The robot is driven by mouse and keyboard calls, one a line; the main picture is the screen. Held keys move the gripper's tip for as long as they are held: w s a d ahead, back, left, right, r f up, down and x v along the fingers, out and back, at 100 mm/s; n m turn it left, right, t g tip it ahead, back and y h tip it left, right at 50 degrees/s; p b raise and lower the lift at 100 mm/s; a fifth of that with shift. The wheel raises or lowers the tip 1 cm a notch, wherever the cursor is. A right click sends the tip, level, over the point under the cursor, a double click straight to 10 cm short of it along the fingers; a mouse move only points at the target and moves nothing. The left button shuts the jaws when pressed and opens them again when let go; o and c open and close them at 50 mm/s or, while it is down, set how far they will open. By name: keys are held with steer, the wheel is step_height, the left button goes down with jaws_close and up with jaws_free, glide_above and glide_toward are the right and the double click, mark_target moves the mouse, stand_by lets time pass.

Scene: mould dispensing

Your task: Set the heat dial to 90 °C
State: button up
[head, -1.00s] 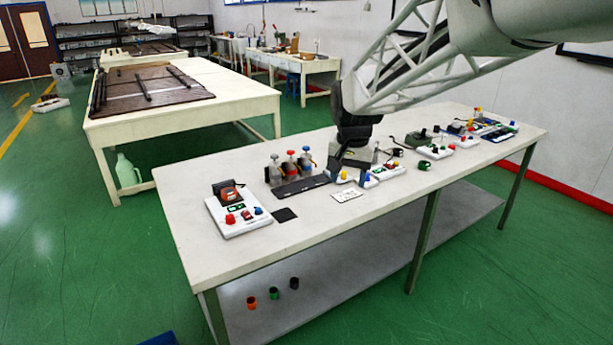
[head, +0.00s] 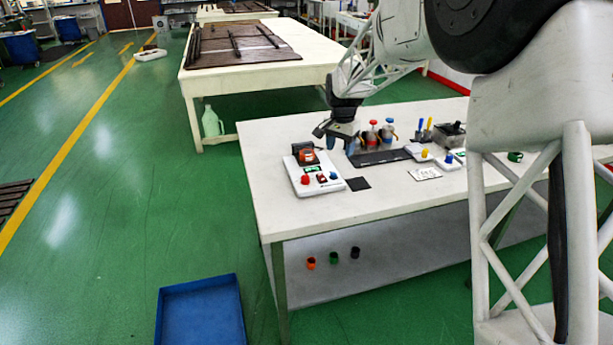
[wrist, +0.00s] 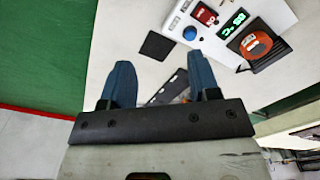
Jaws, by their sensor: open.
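A white control unit (head: 301,187) stands at the left end of the workbench. Which knob is the heat dial I cannot tell.
A black square mat (head: 358,184) lies right of the unit. A white card (head: 425,174) and a small unit with a yellow knob (head: 424,153) are further right. A blue bin (head: 200,315) is on the floor.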

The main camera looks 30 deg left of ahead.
glide_above(306, 175)
step_height(306, 175, down, 8)
steer(key=shift+s+r, duration=0.1)
steer(key=shift+r, duration=0.1)
steer(key=shift+f, duration=0.15)
steer(key=shift+f, duration=3.75)
steer(key=shift+c, duration=0.2)
steer(key=c, duration=0.9)
